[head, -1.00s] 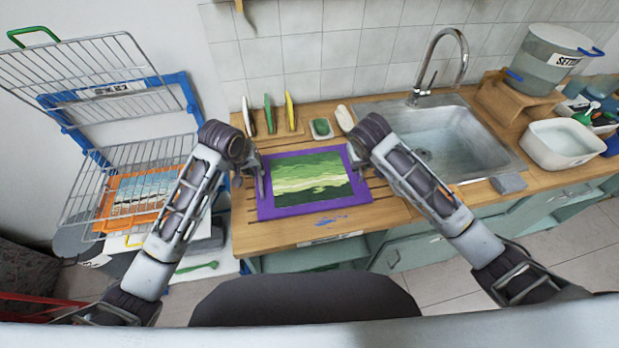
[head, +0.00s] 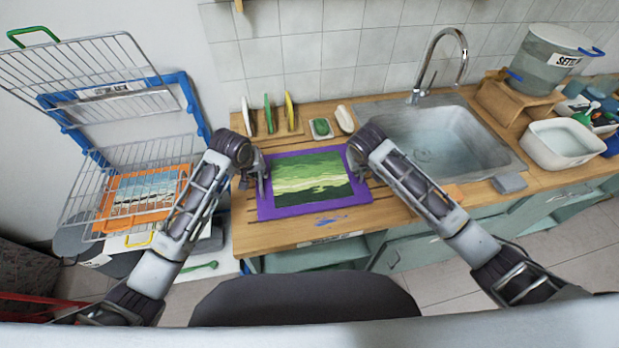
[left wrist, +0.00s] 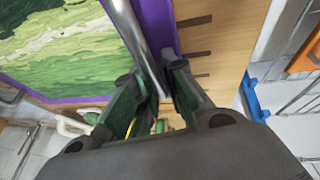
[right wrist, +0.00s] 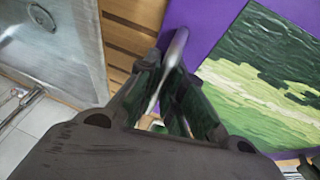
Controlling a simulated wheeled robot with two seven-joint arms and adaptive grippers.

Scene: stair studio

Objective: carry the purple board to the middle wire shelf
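The purple board (head: 315,208), with a green landscape picture on it, lies flat on the wooden counter left of the sink. My left gripper (head: 259,178) is at its left edge. In the left wrist view its fingers (left wrist: 157,92) are closed around a metal bar (left wrist: 140,45) at the purple edge. My right gripper (head: 357,168) is at the board's right edge. In the right wrist view its fingers (right wrist: 166,85) are closed around a similar bar (right wrist: 172,55). The wire rack (head: 130,195) stands at the left; an orange-framed picture (head: 108,212) lies on one of its shelves.
The sink (head: 440,140) is right of the board, with a white basin (head: 560,145) beyond it. A holder with upright plates (head: 270,115), a green sponge dish (head: 321,128) and a white soap piece (head: 345,118) stand behind the board. Tiled wall borders the back.

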